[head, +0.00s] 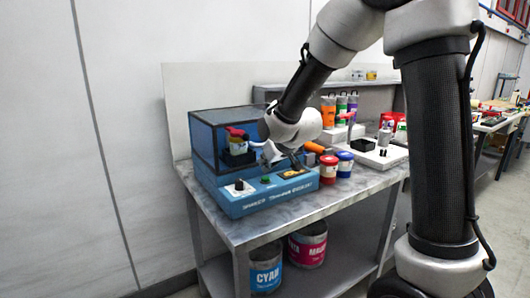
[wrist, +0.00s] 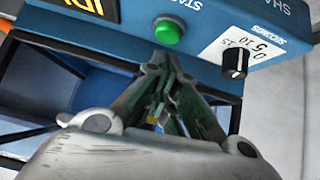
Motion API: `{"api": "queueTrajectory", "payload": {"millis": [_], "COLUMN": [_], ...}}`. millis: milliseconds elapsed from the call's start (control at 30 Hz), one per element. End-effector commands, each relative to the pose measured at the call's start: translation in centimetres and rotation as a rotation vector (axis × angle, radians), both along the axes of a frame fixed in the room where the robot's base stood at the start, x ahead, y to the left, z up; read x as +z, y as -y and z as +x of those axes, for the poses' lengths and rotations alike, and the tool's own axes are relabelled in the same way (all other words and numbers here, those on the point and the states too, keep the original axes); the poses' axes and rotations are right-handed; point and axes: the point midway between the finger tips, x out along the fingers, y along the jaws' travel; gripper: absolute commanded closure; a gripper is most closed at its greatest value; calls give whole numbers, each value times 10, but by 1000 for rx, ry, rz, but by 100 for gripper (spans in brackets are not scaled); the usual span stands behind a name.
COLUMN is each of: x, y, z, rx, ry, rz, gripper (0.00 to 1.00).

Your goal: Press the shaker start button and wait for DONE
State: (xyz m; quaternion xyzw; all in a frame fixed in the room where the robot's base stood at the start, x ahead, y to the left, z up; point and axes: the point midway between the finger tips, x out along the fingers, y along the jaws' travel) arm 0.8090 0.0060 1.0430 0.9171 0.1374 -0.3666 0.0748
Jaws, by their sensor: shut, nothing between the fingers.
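The blue shaker (head: 262,201) stands on the left end of the metal table. Its front panel carries a green start button (head: 265,179), which also shows in the wrist view (wrist: 168,30) beside partly cut-off "START" lettering. A dark display (wrist: 92,7) shows yellow letters, cut off at the frame edge, that look like "ID". A black dial (wrist: 235,62) is on the other side of the button. My gripper (wrist: 160,62) is shut and empty. In the wrist view its tips are just short of the button with a small apparent gap; contact cannot be told.
A dark framed enclosure (head: 205,131) with a can inside rises behind the panel. Red and blue pots (head: 329,169) stand right of the shaker. Coloured bottles (head: 328,110) are farther back. Cyan (head: 266,270) and magenta (head: 308,246) buckets sit on the lower shelf.

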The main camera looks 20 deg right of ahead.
Motion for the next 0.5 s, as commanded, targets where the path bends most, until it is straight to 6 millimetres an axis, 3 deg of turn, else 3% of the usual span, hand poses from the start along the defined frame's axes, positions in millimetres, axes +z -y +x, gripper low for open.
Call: {"api": "queueTrajectory", "payload": {"millis": [200, 500], "x": [-17, -19], "y": [-1, -1], "z": [-6, -7], "rx": [1, 1], "ry": [1, 1], "rz": [0, 0], "gripper": [100, 100]}}
